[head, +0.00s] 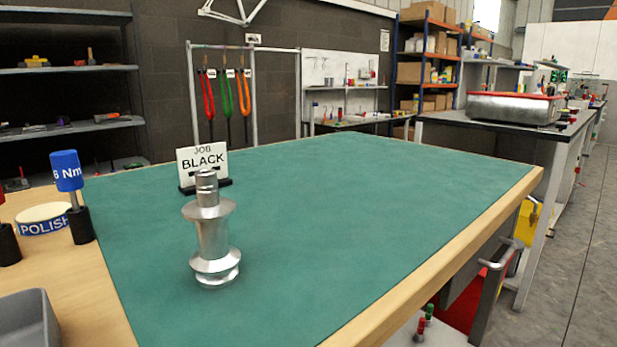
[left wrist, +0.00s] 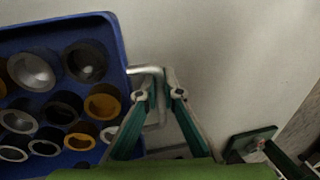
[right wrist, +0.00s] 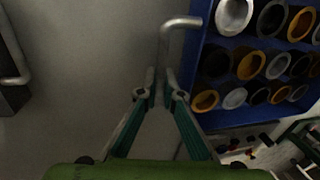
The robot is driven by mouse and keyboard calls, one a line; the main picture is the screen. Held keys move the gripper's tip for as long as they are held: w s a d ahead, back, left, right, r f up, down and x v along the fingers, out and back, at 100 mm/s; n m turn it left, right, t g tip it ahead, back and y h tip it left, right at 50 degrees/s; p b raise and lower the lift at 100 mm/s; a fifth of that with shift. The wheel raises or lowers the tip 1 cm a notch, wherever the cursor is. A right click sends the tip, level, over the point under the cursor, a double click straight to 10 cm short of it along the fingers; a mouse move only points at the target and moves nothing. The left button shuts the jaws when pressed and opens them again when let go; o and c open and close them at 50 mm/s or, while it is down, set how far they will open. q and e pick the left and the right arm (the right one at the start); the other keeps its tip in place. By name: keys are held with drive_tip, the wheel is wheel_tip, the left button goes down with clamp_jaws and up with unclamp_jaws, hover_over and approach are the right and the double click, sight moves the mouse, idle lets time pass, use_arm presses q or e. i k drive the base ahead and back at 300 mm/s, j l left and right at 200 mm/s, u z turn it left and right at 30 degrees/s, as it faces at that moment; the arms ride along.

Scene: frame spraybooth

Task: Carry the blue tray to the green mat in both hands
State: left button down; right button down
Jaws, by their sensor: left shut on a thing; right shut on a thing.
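The green mat (head: 330,215) covers most of the wooden bench in the head view. The blue tray is out of the head view. In the left wrist view the blue tray (left wrist: 118,45) shows at the upper left, and my left gripper (left wrist: 159,88) is shut on its bent metal handle (left wrist: 146,70). In the right wrist view the tray (right wrist: 199,50) is at the upper right, and my right gripper (right wrist: 160,88) is shut on the other metal handle (right wrist: 181,22). The tray holds several round black, silver and gold parts.
On the mat stand a silver turned part (head: 212,235) and a "JOB BLACK" sign (head: 203,162). A blue-topped tool (head: 67,172), a polish tin (head: 43,219) and a grey bin (head: 25,322) are at the left. The mat's middle and right are clear.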

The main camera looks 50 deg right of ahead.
sight(433, 171)
drive_tip(key=k+u, duration=0.15)
drive_tip(key=u, duration=0.5)
drive_tip(key=k+l+u, duration=0.1)
drive_tip(key=k+u, duration=0.15)
drive_tip(key=u, duration=0.2)
drive_tip(key=k+u, duration=0.4)
drive_tip(key=k+l+u, duration=0.1)
drive_tip(key=k+u, duration=0.5)
drive_tip(key=k+z, duration=0.2)
drive_tip(key=k, duration=1.65)
drive_tip(key=k+z, duration=0.1)
drive_tip(key=z, duration=1.9)
